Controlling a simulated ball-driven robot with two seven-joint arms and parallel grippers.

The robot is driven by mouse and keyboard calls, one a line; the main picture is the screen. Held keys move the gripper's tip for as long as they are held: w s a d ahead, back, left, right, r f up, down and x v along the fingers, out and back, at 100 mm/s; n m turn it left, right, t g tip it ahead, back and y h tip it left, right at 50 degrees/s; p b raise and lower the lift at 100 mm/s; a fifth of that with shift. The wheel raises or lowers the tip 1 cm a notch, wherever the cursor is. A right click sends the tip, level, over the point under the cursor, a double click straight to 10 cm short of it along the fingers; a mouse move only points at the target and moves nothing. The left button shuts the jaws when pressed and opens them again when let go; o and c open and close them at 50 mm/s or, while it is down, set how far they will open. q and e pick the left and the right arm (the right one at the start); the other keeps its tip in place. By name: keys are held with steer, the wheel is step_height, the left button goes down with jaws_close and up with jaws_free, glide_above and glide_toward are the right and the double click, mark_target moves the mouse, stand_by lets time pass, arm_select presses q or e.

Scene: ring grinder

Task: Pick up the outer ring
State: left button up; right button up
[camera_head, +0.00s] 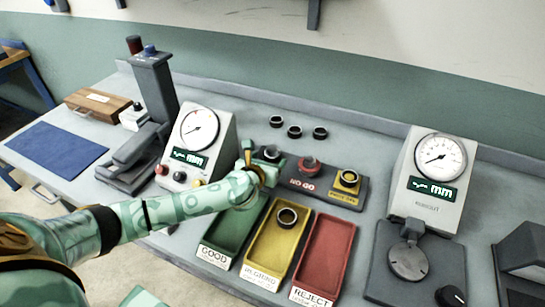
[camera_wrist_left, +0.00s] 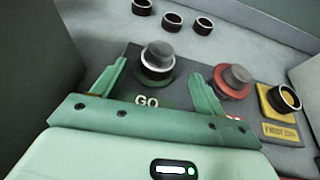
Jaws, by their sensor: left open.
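My left gripper (camera_head: 257,167) is at the GO end of the dark gauge plate. In the wrist view the left gripper (camera_wrist_left: 155,92) is open, its green fingers apart, with nothing between the tips. Just beyond them stands the grey GO plug (camera_wrist_left: 160,48), with a dark, bright-rimmed ring (camera_wrist_left: 157,68) around its lower part. Several similar dark rings show, and I cannot tell which is the outer ring. Three loose ones, such as the middle ring (camera_head: 295,132), lie behind the plate. Another ring (camera_head: 348,178) sits on the yellow pad. One more ring (camera_head: 287,216) lies in the yellow tray.
The red NO GO plug (camera_head: 309,164) stands right of the gripper. Green GOOD (camera_head: 217,246), yellow REGRIND (camera_head: 262,262) and red REJECT (camera_head: 322,262) trays lie in front. Dial gauges (camera_head: 196,140) and (camera_head: 432,170) stand on both sides. A grey column (camera_head: 153,85) is at the left.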

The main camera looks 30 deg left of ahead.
mark_target(270, 155)
arm_select(q)
steer(key=b+x, duration=0.1)
steer(key=x, duration=0.3)
steer(key=shift+w+a, duration=0.15)
steer(key=shift+a, duration=0.05)
arm_select(e)
steer(key=shift+s+d+f, duration=0.1)
steer(key=shift+s+f, duration=0.4)
steer(key=shift+f, duration=0.15)
